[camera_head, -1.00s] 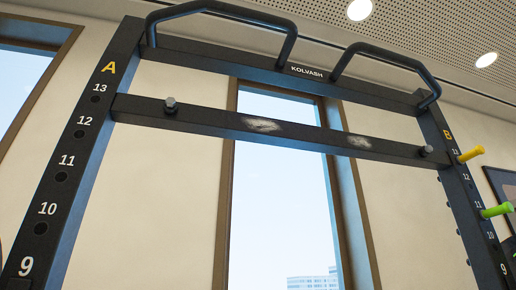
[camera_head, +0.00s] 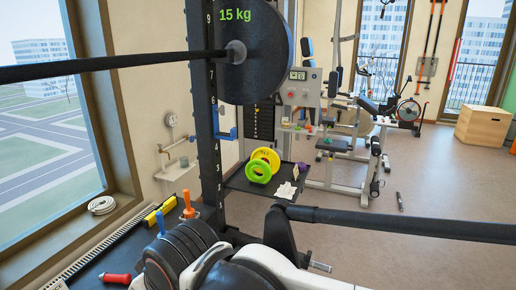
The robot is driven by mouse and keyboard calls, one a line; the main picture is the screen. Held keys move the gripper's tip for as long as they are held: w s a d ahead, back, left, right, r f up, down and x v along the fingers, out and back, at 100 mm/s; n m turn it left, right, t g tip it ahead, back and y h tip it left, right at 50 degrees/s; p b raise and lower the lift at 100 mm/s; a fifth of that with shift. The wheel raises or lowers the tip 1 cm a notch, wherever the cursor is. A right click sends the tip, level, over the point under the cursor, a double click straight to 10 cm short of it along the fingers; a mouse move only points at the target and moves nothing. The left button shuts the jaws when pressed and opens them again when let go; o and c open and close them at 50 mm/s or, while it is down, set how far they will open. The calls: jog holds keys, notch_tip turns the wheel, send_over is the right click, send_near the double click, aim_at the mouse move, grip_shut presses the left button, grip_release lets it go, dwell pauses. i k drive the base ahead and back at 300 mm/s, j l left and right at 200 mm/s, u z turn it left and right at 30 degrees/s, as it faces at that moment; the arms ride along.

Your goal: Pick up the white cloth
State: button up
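The white cloth (camera_head: 286,190) lies crumpled on a low dark platform (camera_head: 245,186), in the middle of the view. It is just right of a green ring-shaped plate (camera_head: 258,172) and a yellow one (camera_head: 268,157). I cannot make out my gripper in this view. White and black parts at the bottom edge may belong to my arm, but no fingertips show.
A black rack post (camera_head: 210,130) with a 15 kg plate (camera_head: 256,45) stands left of the cloth. A dark bar (camera_head: 400,220) crosses the lower right, and dark plates (camera_head: 185,250) crowd the lower left. Open floor (camera_head: 440,210) lies to the right.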

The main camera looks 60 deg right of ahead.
aim_at(285, 191)
jog(key=z, duration=1.95)
jog(key=i+j, duration=0.15)
jog(key=i, duration=1.05)
